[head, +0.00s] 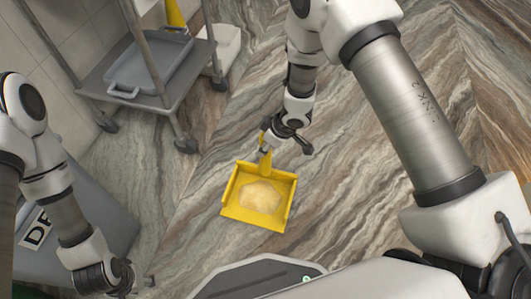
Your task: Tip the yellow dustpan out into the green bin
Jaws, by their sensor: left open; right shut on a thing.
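The yellow dustpan (229,208) is in the middle of the head view, with a pale yellowish heap (261,196) lying in its pan. It looks level; I cannot tell whether it touches the floor. My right gripper (268,148) is shut on the dustpan's handle, at the far side of the pan. My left gripper (149,284) is open and empty at the lower left, apart from the dustpan. Only a dark green sliver (12,275) shows at the lower left edge; I cannot tell whether it is the green bin.
A grey box (108,205) with a partly hidden label beginning "DR" stands at the left. A metal trolley (100,82) holding a grey tray (150,68) stands at the upper left, near a white container (226,50). The streaked floor around the dustpan is clear.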

